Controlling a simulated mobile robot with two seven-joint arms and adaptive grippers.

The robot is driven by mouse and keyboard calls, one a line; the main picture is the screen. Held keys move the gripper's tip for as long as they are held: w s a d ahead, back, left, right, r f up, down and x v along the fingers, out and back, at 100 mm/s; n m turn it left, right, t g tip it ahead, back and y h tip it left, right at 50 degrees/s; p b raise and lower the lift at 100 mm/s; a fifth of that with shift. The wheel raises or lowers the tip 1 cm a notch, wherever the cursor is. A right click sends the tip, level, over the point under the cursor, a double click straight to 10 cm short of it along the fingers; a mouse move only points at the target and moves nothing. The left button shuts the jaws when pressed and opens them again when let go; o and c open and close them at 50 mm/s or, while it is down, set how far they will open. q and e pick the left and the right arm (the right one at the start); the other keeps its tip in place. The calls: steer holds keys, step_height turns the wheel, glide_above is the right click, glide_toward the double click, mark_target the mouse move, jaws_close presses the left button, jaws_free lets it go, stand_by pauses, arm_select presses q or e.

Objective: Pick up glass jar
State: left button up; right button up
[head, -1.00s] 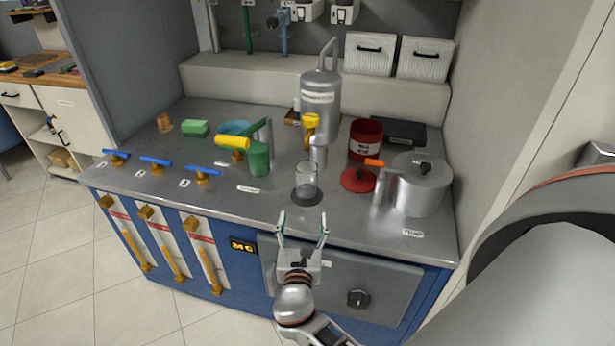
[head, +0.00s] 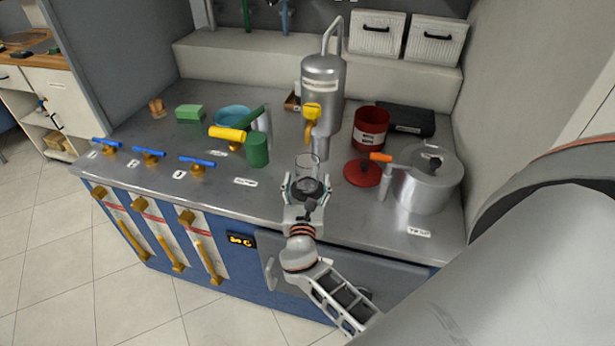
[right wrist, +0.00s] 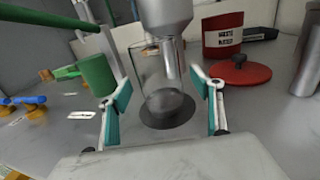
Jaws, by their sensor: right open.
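The clear glass jar (head: 307,168) stands upright on a dark round pad on the metal counter, below the spout of the silver dispenser. It also shows in the right wrist view (right wrist: 158,75). My right gripper (head: 307,188) is open at the jar's near side. In the right wrist view its two teal-padded fingers (right wrist: 165,105) stand wide apart, one to each side of the jar's lower part; I cannot tell whether either touches it. The jar's lower part is partly hidden by the gripper in the head view. My left gripper is not in view.
The silver dispenser (head: 322,90) with a yellow lever stands just behind the jar. A green cup (head: 257,150) is to the left. A red lid (head: 362,173), a red can (head: 370,128) and a silver pot (head: 428,185) are to the right. Blue-handled valves (head: 197,162) line the front left.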

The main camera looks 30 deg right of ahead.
steer(key=shift+x, duration=1.3)
steer(key=shift+s, duration=0.1)
steer(key=c, duration=1.4)
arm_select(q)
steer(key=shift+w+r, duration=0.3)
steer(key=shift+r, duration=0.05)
arm_select(e)
steer(key=shift+r, duration=0.15)
